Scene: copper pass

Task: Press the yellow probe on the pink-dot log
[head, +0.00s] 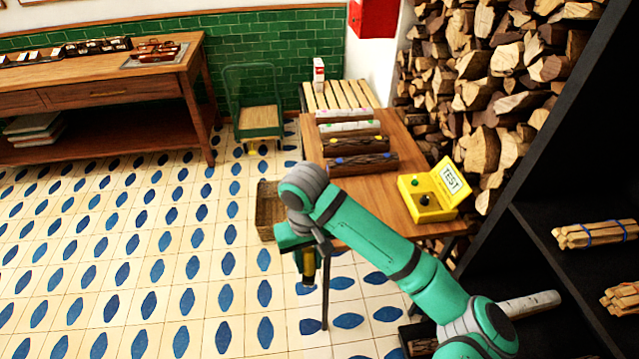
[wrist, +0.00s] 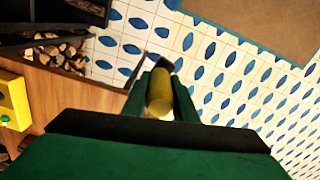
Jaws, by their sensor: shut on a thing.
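My gripper (head: 306,268) hangs low in front of the wooden table, shut on the yellow probe (head: 310,264). In the wrist view, the yellow probe (wrist: 159,94) sits between the two green fingers, with a dark tip pointing away over the tiled floor. The pink-dot log (head: 345,115) is pale-barked and lies at the back of a row of logs on the table (head: 400,203). My gripper is well apart from it, nearer the camera and lower in the picture.
In front of the pink-dot log lie a green-dot log (head: 346,128), a yellow-dot log (head: 350,143) and a blue-dot log (head: 362,164). A yellow TEST box (head: 428,212) stands at the table's right. A wicker basket (head: 268,212) is left of it. Tiled floor is free left.

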